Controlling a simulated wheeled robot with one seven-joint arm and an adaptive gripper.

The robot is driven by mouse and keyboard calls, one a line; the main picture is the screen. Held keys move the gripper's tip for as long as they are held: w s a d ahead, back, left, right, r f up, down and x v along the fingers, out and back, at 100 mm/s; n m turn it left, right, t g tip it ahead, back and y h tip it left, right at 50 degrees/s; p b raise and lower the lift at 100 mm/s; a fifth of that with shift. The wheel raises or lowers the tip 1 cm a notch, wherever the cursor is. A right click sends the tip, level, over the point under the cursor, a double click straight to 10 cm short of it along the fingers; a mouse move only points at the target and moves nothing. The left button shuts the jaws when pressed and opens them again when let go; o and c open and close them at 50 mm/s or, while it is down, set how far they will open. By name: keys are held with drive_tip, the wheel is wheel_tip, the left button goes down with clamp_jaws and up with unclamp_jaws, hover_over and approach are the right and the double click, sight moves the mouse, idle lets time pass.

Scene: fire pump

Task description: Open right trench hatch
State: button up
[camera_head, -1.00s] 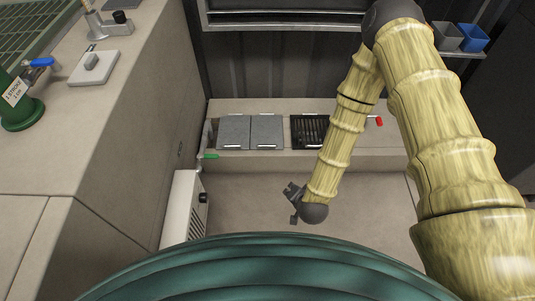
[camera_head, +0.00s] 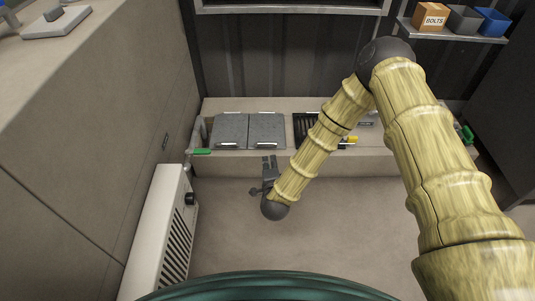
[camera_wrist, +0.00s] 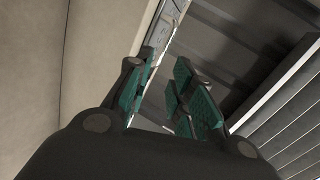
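Two grey trench hatches lie side by side on the raised beige ledge in the head view, both flat and closed. The right hatch (camera_head: 267,131) has a pale bar along its front edge and another at its back edge. The left hatch (camera_head: 231,131) looks the same. My gripper (camera_head: 268,165) is in front of the ledge, just below the right hatch's front edge in the picture, and touches neither hatch. In the wrist view my gripper (camera_wrist: 163,88) shows its green-padded fingers spread apart with nothing between them. I cannot make out the hatches in the wrist view.
A black grate (camera_head: 305,127) lies right of the hatches, partly behind my arm. A white heater (camera_head: 164,232) stands at the left wall, near a green-handled valve (camera_head: 201,152). Shelf bins and a bolts box (camera_head: 430,17) are at upper right. The floor before the ledge is clear.

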sight(268, 143)
drive_tip(key=w+f+b, duration=0.1)
drive_tip(key=w+b, duration=0.1)
drive_tip(key=w, duration=0.2)
drive_tip(key=w+f+m+b, duration=0.1)
drive_tip(key=w+b, duration=0.2)
drive_tip(key=w, duration=0.1)
drive_tip(key=w+f+m+t+b, duration=0.1)
drive_tip(key=w+b, duration=0.1)
drive_tip(key=w, duration=0.1)
drive_tip(key=shift+w+a+f+h+b, duration=0.25)
drive_tip(key=shift+w+a+h+b, duration=0.05)
drive_tip(key=shift+w+a+h, duration=0.1)
drive_tip(key=shift+b+x, duration=0.3)
drive_tip(key=shift+x, duration=0.55)
drive_tip(key=shift+r, duration=0.15)
clamp_jaws()
